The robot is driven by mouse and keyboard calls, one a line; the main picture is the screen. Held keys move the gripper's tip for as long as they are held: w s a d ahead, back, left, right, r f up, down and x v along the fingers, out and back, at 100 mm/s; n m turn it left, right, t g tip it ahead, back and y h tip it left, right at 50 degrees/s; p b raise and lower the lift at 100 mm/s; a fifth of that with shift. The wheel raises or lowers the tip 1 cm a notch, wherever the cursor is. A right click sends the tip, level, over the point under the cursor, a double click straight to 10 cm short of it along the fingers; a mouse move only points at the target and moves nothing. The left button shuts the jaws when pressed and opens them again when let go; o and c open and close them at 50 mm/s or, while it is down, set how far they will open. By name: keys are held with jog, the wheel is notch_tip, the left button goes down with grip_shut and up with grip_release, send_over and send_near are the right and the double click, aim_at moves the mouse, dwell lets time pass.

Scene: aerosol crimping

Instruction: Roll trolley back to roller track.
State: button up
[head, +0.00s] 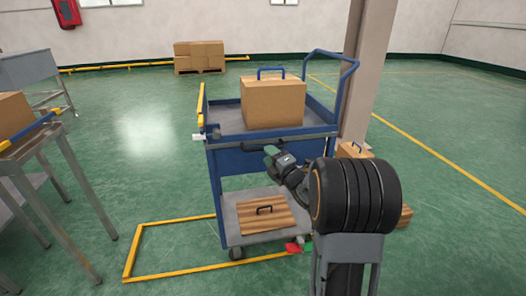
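The blue trolley (262,159) stands in the middle of the head view, with a grey top deck and a lower shelf (230,212). My gripper (275,156) is at the trolley's near side, by a dark handle (277,147) under the top edge. The fingers are small and partly hidden; I cannot tell whether they grip it. A grey-legged roller track (25,143) stands at the left.
A box (15,113) sits on the track by a blue rail. Yellow floor lines (185,270) frame an area around the trolley's left and near sides. A pillar (364,75) stands right behind the trolley, with a box (352,150) near its foot. Open green floor lies between track and trolley.

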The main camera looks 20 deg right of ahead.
jog(key=shift+x, duration=2.2)
jog(key=shift+s, duration=0.1)
grip_shut()
